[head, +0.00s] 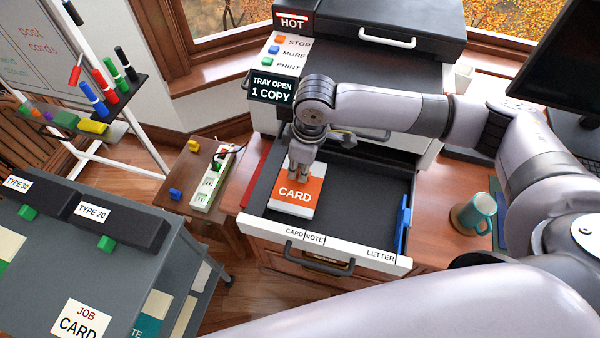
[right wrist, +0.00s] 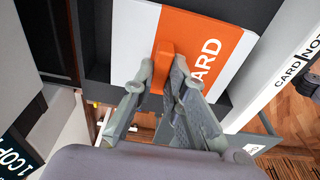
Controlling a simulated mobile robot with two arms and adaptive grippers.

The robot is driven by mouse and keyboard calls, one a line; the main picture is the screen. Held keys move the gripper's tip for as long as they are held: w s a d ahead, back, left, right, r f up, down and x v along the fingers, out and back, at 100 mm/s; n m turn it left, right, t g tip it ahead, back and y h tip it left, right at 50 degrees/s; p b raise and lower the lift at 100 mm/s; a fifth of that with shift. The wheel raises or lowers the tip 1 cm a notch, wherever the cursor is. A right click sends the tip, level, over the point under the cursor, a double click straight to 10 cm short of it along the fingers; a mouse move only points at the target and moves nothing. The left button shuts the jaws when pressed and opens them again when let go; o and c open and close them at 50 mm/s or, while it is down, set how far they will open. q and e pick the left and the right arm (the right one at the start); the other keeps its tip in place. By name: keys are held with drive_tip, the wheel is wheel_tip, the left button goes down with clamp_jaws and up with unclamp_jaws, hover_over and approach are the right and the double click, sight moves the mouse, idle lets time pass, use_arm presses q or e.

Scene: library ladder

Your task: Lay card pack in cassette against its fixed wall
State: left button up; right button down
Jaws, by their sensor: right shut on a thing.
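The card pack (head: 296,191), white and orange with the word CARD, is at the left side of the open dark cassette (head: 365,195). The cassette's front lip is marked CARD, NOTE and LETTER; the pack is behind the CARD mark. My right gripper (head: 300,168) points down at the pack's rear part. In the right wrist view, the gripper (right wrist: 163,78) is shut on an upright orange tab of the pack (right wrist: 196,32). A red strip (head: 257,180) runs along the cassette's left side. I cannot tell whether the pack touches that wall or the floor. My left gripper is out of view.
A blue guide (head: 403,224) stands at the cassette's right side, with bare floor between it and the pack. The printer (head: 375,75) is behind, its sign reading TRAY OPEN. A teal mug (head: 474,214) stands on the desk to the right. A grey cart (head: 60,245) is at left.

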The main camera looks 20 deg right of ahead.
wheel_tip(320, 180, down, 3)
drive_tip(key=shift+f, duration=0.1)
drive_tip(key=shift+f, duration=0.1)
drive_tip(key=c, duration=1.6)
unclamp_jaws()
wheel_tip(320, 180, up, 12)
drive_tip(key=d, duration=0.1)
drive_tip(key=shift+s+d, duration=0.15)
drive_tip(key=shift+s, duration=0.3)
